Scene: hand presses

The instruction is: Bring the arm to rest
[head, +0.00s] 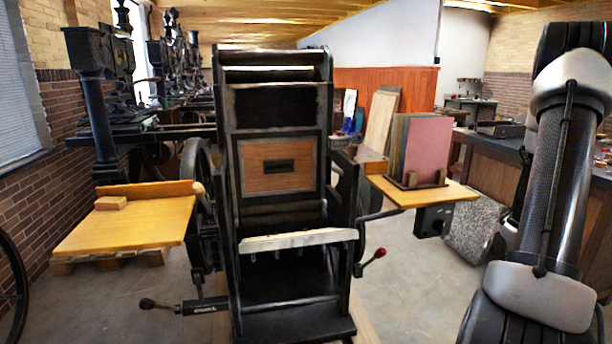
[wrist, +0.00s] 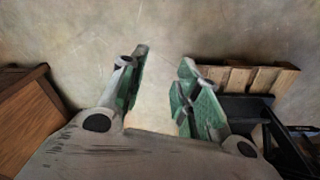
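My gripper (wrist: 165,80) shows in the wrist view with its two green-padded fingers spread apart. Nothing is between them, and bare floor shows behind the gap. My arm (head: 555,180) rises along the right side of the head view, to the right of the hand press. My gripper is out of sight in the head view.
A black hand press (head: 280,110) stands in the middle, with a red-knobbed lever (head: 375,255) at its right. A wooden side table (head: 130,225) is on the left. A shelf (head: 450,192) with upright boards is on the right. A counter (head: 500,160) stands behind my arm.

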